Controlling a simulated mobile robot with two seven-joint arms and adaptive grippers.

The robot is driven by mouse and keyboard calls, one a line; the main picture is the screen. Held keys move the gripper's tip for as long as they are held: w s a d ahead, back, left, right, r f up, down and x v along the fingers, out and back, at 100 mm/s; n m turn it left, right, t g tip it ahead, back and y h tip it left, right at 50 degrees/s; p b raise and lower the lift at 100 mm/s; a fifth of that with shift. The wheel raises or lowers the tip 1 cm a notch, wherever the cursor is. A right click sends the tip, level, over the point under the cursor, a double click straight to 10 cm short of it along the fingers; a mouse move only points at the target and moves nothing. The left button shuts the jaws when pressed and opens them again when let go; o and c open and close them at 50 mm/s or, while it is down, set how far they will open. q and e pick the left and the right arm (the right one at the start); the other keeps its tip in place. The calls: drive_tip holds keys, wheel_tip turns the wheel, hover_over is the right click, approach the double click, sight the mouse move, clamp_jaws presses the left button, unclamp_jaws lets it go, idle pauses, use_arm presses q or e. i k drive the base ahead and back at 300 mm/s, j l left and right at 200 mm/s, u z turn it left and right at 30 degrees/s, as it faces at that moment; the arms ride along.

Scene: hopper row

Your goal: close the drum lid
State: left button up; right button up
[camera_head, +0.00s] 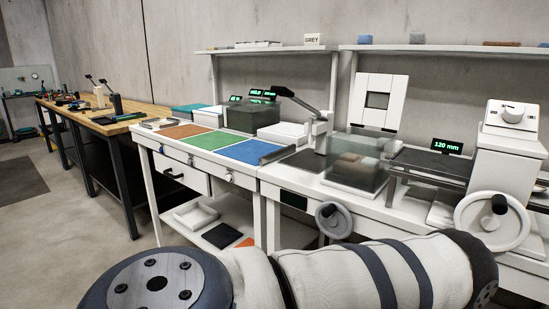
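I cannot make out a drum or a drum lid for certain in the head view. A clear box-shaped cover (357,167) stands on the white bench, with a brownish block visible inside. A smaller dark see-through cover (250,117) stands further left at the back of the bench. One of my arms crosses the bottom of the picture, in front of the benches. Neither of my grippers is in view.
The white bench (300,184) carries brown, green and blue mats (255,153). A white machine (504,150) with a handwheel (491,221) stands at the right by a "120 mm" display (447,146). A wooden bench (122,120) is at left. The floor (75,215) beside it is clear.

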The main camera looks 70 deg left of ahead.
sight(389, 119)
drive_tip(key=u, duration=1.8)
drive_tip(key=l+u, duration=0.3)
drive_tip(key=k+l+u, duration=0.25)
drive_tip(key=l, duration=0.2)
drive_tip(key=k+l+u, duration=0.1)
drive_tip(key=l+u, duration=0.2)
drive_tip(key=k+l+u, duration=0.15)
drive_tip(key=l+u, duration=0.15)
drive_tip(key=l, duration=0.1)
